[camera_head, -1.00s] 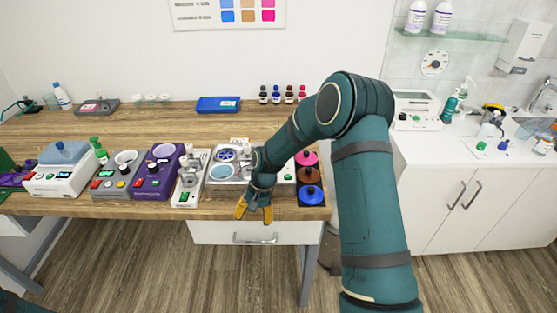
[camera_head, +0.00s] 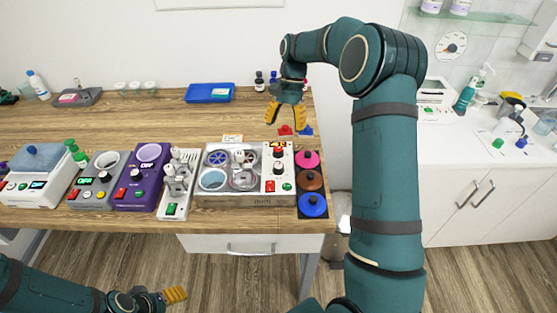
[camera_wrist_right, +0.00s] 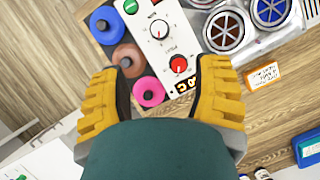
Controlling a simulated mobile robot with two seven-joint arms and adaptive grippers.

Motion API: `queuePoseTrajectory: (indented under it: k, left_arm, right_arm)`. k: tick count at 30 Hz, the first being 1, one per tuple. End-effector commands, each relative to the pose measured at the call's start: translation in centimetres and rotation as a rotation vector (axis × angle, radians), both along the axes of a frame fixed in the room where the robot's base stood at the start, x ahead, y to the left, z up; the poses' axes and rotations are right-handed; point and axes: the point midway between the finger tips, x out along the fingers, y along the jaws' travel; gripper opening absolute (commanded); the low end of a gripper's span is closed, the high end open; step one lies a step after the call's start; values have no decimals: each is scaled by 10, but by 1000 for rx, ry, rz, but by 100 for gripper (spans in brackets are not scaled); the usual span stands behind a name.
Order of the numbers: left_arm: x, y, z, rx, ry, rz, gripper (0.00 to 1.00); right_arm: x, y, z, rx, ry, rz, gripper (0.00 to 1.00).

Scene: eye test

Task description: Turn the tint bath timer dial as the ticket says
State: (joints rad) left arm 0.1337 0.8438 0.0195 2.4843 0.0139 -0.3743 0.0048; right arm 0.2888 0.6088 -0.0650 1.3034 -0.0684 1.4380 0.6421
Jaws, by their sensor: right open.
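The tint bath (camera_head: 203,201) is a grey unit with round basins on the bench. Its white control panel (camera_head: 269,173) carries a red knob (camera_head: 278,152), a dark-and-white dial (camera_head: 279,167) and red and green buttons. In the right wrist view the red knob (camera_wrist_right: 181,69) and the dial (camera_wrist_right: 159,28) have scales around them; I cannot read their labels. A small orange-edged card (camera_wrist_right: 263,77), possibly the ticket, stands behind the bath; its text is unreadable. My right gripper (camera_head: 285,113) is open and empty, above and behind the panel. My left gripper (camera_head: 175,295) is low in front of the bench.
Pink, brown and blue knobbed discs (camera_head: 310,180) lie right of the panel. A switch stand (camera_head: 172,208), a purple unit (camera_head: 135,199) and other devices crowd the left. A blue tray (camera_head: 209,93) and dark bottles (camera_head: 259,82) stand behind. Bench behind the devices is mostly clear.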

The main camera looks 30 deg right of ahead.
Motion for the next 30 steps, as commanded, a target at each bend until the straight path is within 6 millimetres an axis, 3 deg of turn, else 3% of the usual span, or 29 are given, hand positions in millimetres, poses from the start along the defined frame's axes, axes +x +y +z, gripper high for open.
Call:
queuePoseTrajectory:
  k: [18,24,30]
  left_arm:
    - [0,-1,-13,3,2,0,64]
    - [0,-1,-14,3,1,0,64]
    - [0,-1,-14,3,1,0,64]
  right_arm:
    - [-26,34,-101,2,3,2,63]
    - [-30,40,-118,0,1,1,63]
    - [-31,41,-122,1,0,1,63]
